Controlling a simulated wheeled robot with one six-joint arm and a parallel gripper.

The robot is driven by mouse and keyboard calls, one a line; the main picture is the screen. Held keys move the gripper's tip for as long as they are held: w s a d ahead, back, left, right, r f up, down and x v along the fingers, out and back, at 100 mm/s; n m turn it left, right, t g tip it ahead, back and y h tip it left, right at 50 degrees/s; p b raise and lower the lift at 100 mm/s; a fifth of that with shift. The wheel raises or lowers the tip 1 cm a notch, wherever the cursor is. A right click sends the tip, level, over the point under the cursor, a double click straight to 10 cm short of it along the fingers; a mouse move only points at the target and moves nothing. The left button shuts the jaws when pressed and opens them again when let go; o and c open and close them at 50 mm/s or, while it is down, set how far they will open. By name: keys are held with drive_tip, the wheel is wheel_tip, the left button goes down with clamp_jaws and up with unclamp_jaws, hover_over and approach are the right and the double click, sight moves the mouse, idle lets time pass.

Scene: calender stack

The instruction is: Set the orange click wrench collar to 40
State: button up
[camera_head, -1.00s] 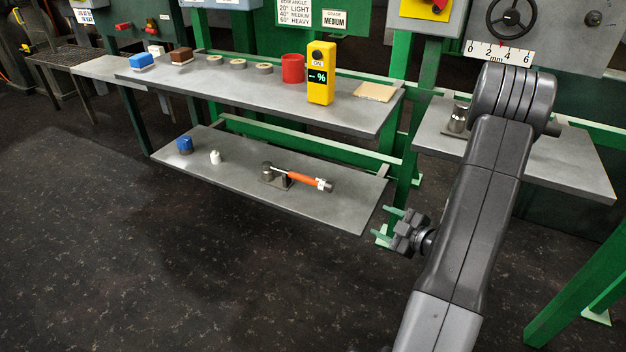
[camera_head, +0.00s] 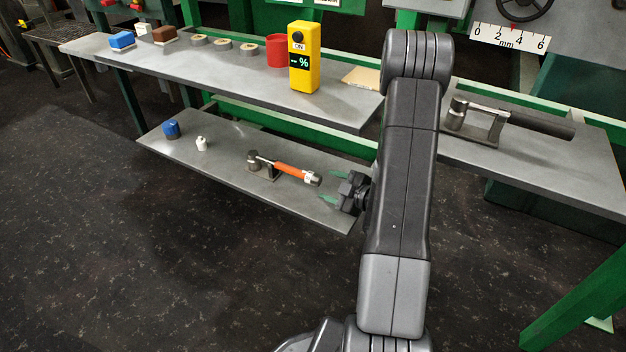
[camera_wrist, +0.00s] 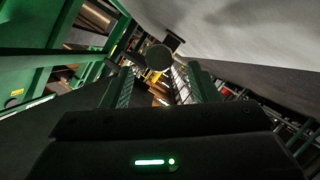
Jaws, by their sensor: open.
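In the wrist view a round dark end face (camera_wrist: 160,57), apparently the wrench's end, shows ahead and between the two fingers (camera_wrist: 160,85). The collar's scale and setting are too small to read. Contact cannot be told.
The upper bench (camera_head: 240,75) overhangs behind, with a yellow meter (camera_head: 304,58) and a red cup (camera_head: 276,50). A blue item (camera_head: 171,129) and a small white item (camera_head: 202,144) stand left on the lower shelf. Another wrench with a black handle (camera_head: 540,124) lies on the right bench.

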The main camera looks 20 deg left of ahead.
sight(320, 181)
drive_tip(key=x, duration=0.7)
drive_tip(key=shift+w+a+f, duration=0.1)
drive_tip(key=shift+a+f, duration=0.05)
drive_tip(key=shift+a, duration=0.2)
